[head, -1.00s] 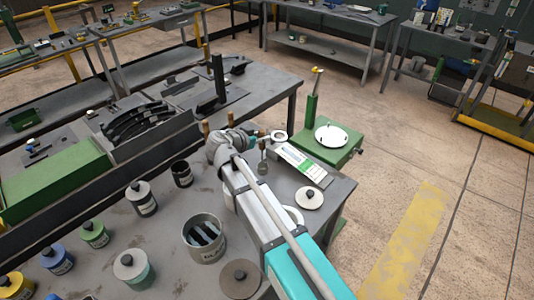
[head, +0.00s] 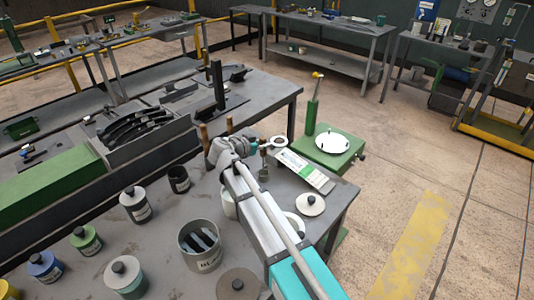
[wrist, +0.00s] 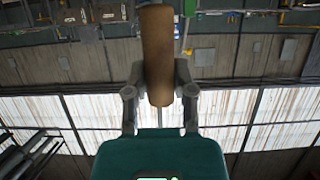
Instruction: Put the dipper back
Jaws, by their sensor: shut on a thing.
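My gripper (wrist: 158,82) is shut on the brown wooden handle of the dipper (wrist: 157,45) in the wrist view; one finger lies on each side. In the head view my gripper (head: 262,144) is small and partly hidden at the end of the arm. The dipper's small grey cup (head: 264,173) seems to hang below it, over the bench to the left of the white-and-green panel. Whether the cup touches anything cannot be told. The wrist view does not show the cup.
On the grey bench stand an open grey pot (head: 200,243), a dark cup (head: 179,179) and several lidded jars, one white (head: 135,203). A white pot (head: 229,203) is partly behind my arm. A green stand with a white disc (head: 333,143) is beyond the bench.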

